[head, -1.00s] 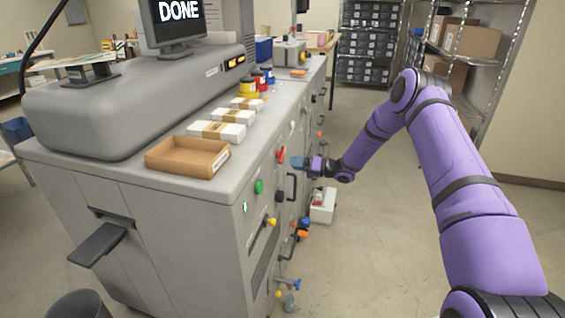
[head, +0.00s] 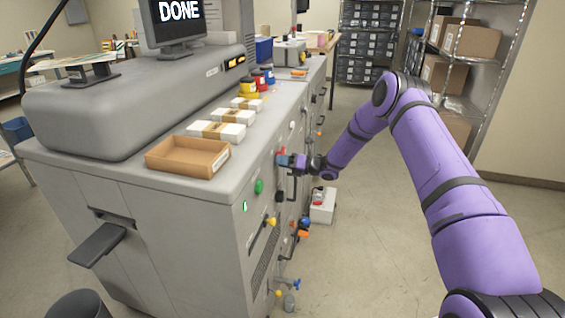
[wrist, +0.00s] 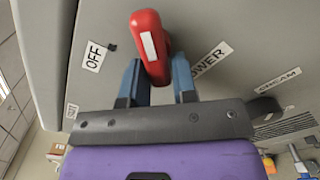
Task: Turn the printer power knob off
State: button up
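The red power knob (wrist: 150,42) stands out from the grey panel in the wrist view, with a white stripe on its face. An OFF label (wrist: 94,56) is to its left and a partly covered POWER label (wrist: 211,59) to its right. My gripper (wrist: 160,72) has its two blue fingers on either side of the knob's lower part. The fingers are apart, and I cannot tell whether they touch the knob. In the head view my gripper (head: 284,160) is at the machine's side panel, largely hiding the red knob.
A green button (head: 259,186) and a yellow knob (head: 271,222) are on the same panel, nearer. Black handles and other coloured knobs are close by. A cardboard tray (head: 188,157) sits on the machine top.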

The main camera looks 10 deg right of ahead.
jog(key=shift+d+n, duration=0.1)
jog(key=shift+n, duration=0.2)
jog(key=n, duration=0.3)
jog(key=shift+w+d+f+n, duration=0.15)
jog(key=shift+w+f+n, duration=0.1)
jog(key=shift+w+n, duration=0.05)
jog(key=n, duration=0.4)
jog(key=shift+w+d+f, duration=0.1)
jog(key=shift+w+d, duration=0.15)
jog(key=shift+w, duration=0.15)
jog(key=shift+w+d+r+n, duration=0.15)
jog(key=shift+w+n, duration=0.1)
jog(key=shift+n, duration=1.35)
jog(key=shift+w+d+r+n, duration=0.1)
jog(key=shift+w+n, duration=0.1)
jog(key=shift+n, duration=1.4)
jog(key=shift+w+d+r+n, duration=0.15)
jog(key=shift+w+n, duration=0.1)
jog(key=shift+n, duration=1.35)
jog(key=o, duration=0.9)
